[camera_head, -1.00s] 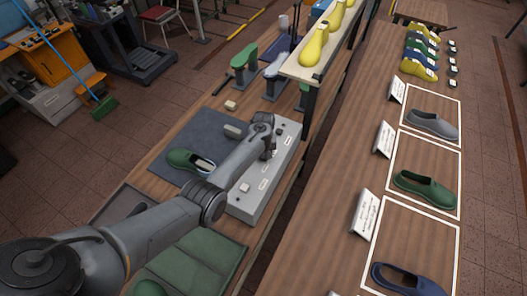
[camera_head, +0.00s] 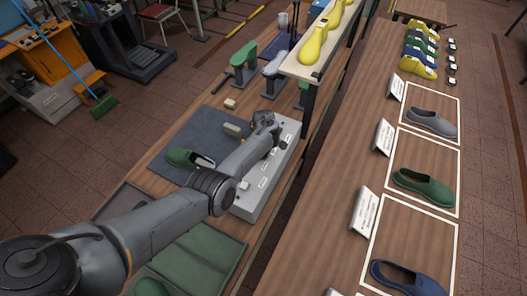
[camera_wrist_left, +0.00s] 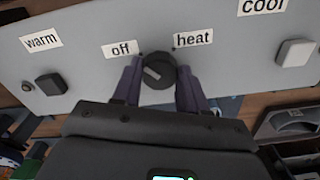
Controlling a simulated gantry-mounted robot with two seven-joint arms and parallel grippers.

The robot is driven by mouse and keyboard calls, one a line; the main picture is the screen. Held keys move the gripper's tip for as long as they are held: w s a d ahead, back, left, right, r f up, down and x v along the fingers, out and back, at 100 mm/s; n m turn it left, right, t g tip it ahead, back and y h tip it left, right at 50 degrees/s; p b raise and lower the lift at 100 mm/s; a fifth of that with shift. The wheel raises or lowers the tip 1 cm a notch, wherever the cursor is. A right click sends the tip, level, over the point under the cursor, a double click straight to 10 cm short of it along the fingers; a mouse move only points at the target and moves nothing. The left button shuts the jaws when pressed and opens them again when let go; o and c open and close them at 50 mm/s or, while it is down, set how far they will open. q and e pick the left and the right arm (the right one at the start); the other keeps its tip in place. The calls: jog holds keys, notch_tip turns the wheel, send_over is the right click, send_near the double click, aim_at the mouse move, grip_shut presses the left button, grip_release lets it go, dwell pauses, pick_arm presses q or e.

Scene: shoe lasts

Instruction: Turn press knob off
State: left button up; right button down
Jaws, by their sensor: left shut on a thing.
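The press panel is a long grey box (camera_head: 250,206) on the workbench in the head view; its face (camera_wrist_left: 215,45) fills the top of the left wrist view. A round dark knob (camera_wrist_left: 158,70) with a pale pointer mark sits between the labels "off" (camera_wrist_left: 121,49) and "heat" (camera_wrist_left: 193,38). The mark slants towards the upper left, the "off" side. My left gripper (camera_wrist_left: 158,84) has its purple fingers closed on both sides of the knob. In the head view my left arm and gripper (camera_head: 268,128) reach over the box and hide the knob. My right gripper is not in view.
A dark square button (camera_wrist_left: 51,84) lies below the "warm" label (camera_wrist_left: 41,40), and a white button (camera_wrist_left: 295,52) is near "cool" (camera_wrist_left: 262,6). A green shoe (camera_head: 182,157) lies on the dark mat (camera_head: 206,128) beside my arm. A shelf with yellow lasts (camera_head: 312,45) stands behind.

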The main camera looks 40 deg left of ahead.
pick_arm(q)
jog(key=shift+f, duration=0.1)
dwell(0.3)
jog(key=o, duration=1.1)
jog(key=shift+c, duration=0.2)
notch_tip(320, 180, up, 11)
jog(key=p, duration=0.2)
jog(key=shift+p, duration=0.3)
jog(key=shift+s+f, duration=0.1)
jog(key=shift+f, duration=0.05)
